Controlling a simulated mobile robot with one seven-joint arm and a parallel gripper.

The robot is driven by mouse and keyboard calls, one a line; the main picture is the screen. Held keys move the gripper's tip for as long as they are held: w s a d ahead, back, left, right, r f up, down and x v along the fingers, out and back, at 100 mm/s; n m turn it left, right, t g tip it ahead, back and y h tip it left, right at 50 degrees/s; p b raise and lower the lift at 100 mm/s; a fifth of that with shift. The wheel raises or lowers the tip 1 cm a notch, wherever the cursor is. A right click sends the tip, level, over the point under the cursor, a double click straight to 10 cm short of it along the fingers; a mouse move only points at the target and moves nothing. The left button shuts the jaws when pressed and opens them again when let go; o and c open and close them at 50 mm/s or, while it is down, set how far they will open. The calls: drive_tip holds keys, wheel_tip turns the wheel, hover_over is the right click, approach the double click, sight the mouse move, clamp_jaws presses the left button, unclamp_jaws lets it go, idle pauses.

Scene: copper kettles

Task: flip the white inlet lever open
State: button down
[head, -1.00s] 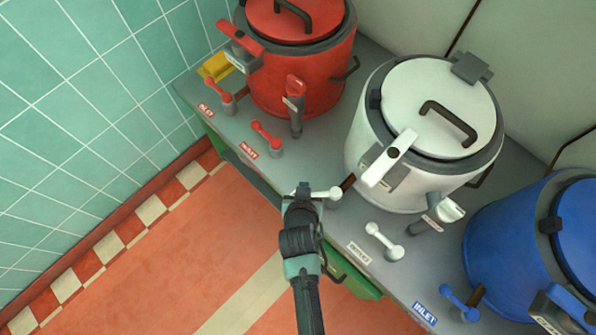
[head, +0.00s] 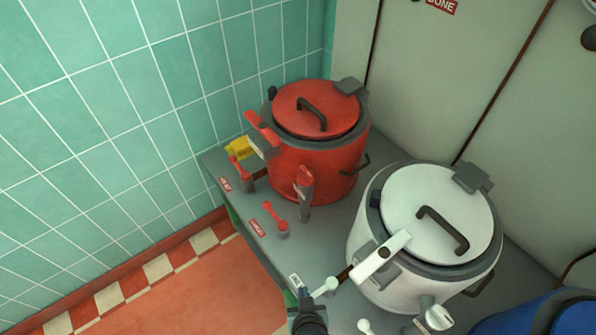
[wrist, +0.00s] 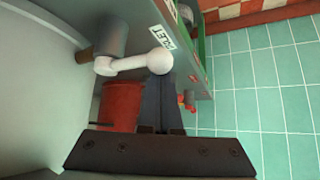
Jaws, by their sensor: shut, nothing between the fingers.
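The white inlet lever (head: 326,287) is at the front edge of the counter, in front of the white kettle (head: 368,278). Its label (head: 296,281) is beside it. In the wrist view the lever (wrist: 130,65) runs from a grey valve body to a round white knob, by a label reading "LET" (wrist: 164,38). My gripper (wrist: 158,78) is shut and empty, its dark fingertips right at the knob; I cannot tell whether they touch. In the head view my gripper (head: 305,296) is at the bottom edge, near the lever's outer end, partly cut off.
A second white lever (head: 366,327) is to the right, cut off by the frame. The red kettle (head: 318,170) with red levers (head: 275,218) stands to the left. A blue kettle (head: 545,318) is at right. Floor before the counter (head: 220,290) is clear.

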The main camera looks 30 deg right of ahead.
drive_tip(key=shift+s, duration=0.4)
idle(0.3)
